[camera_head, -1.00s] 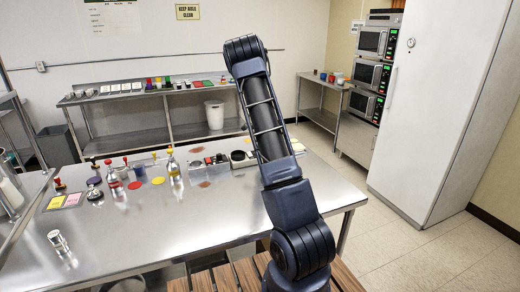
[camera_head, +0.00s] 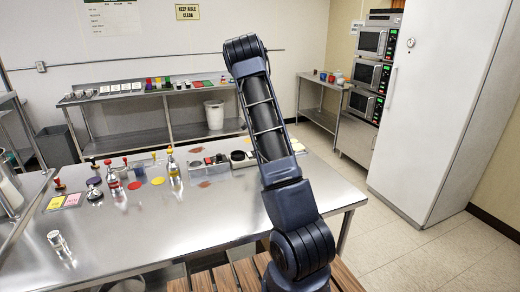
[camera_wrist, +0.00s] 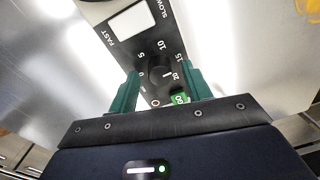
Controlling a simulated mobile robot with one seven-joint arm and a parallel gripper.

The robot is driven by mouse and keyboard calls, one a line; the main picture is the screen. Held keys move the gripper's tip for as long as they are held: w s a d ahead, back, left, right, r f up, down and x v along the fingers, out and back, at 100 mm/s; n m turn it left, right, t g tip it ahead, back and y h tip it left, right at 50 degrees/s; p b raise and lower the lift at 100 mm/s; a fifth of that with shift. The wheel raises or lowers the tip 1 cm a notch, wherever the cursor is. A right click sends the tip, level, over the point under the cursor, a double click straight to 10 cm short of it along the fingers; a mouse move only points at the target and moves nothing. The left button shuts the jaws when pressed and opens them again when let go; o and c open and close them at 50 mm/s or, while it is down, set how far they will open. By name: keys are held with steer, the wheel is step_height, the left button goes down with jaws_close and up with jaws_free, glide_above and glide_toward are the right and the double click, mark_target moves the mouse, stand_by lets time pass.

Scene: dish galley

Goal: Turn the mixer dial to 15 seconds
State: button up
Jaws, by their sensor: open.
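In the wrist view, a dark control panel (camera_wrist: 125,40) carries a black round dial (camera_wrist: 157,77) with the numbers 0, 5, 10, 15 and 20 around it. A short white mark on the dial seems to point toward the 20. The words FAST and SLOW stand beside a white square (camera_wrist: 133,22) farther up the panel. My gripper (camera_wrist: 161,71) is open, its two green fingers on either side of the dial. I cannot tell whether they touch it. A green button (camera_wrist: 180,97) shows near the right finger. In the head view my gripper is hidden behind my arm.
The steel table (camera_head: 170,225) holds bottles, stamps and colored discs, with small dark devices (camera_head: 215,159) near my arm. The table's front middle is clear. A white cabinet (camera_head: 435,110) stands at right.

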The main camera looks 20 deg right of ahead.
step_height(320, 180, up, 10)
steer(key=shift+s, duration=0.25)
steer(key=shift+r, duration=0.15)
stand_by(0.4)
steer(key=s+a+r+n+t+y, duration=0.1)
steer(key=s+a+r+n, duration=0.4)
steer(key=s+r, duration=0.55)
steer(key=s+a+r+n+t+y, duration=0.1)
steer(key=s+a+r+n, duration=0.5)
steer(key=s, duration=0.8)
steer(key=s+a+n+t+h, duration=0.1)
steer(key=s+a+n, duration=0.2)
steer(key=s, duration=0.8)
steer(key=s+a+n+t, duration=0.1)
steer(key=s+a+n, duration=0.2)
steer(key=s, duration=0.9)
steer(key=shift+r+n+h, duration=0.25)
steer(key=shift+n+h, duration=0.15)
steer(key=shift+n, duration=1.2)
